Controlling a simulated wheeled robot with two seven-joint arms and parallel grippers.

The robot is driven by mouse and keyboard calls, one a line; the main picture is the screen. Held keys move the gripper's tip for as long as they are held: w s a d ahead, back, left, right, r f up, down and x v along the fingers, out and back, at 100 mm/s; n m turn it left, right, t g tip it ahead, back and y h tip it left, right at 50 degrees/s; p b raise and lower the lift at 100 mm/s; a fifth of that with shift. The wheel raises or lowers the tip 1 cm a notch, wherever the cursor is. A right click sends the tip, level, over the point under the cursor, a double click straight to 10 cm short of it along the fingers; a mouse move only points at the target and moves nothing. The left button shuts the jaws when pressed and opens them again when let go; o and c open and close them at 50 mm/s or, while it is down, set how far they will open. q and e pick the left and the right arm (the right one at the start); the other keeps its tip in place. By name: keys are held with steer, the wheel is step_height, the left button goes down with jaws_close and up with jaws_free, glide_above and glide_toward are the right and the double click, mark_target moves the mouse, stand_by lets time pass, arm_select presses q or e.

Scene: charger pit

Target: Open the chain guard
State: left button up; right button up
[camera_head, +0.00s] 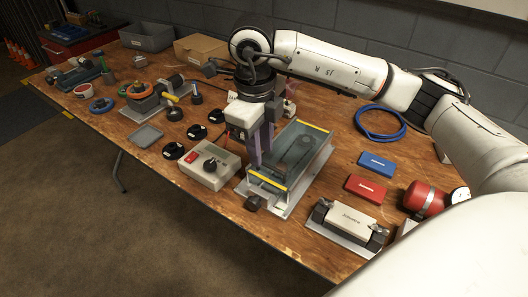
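The chain guard (303,143) is a clear, greenish box-like cover with yellow strips along its near and far edges. It sits down over a grey base plate (243,187) in the middle of the table. Dark round parts show dimly through it. My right gripper (261,163) points down at the guard's left side, close to its near left corner. Its two grey-purple fingers show near each other. I cannot tell whether they touch the guard or hold any part of it. My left gripper is not in view.
A control box (210,165) with a red button and black knob stands left of the guard. Blue (376,162) and red (366,188) blocks, a clamped white block (345,218) and a red cylinder (425,200) lie right. A blue coiled hose (381,123) lies behind.

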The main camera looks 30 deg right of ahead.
mark_target(274, 168)
steer(key=shift+h, duration=0.5)
steer(key=d+f, duration=0.1)
steer(key=f, duration=0.1)
steer(key=w+d+f, duration=0.1)
steer(key=d+f, duration=0.1)
steer(key=f, duration=0.1)
steer(key=d+f+p, duration=0.1)
steer(key=f, duration=0.2)
steer(key=shift+w+d+f, duration=0.25)
jaws_close()
stand_by(0.8)
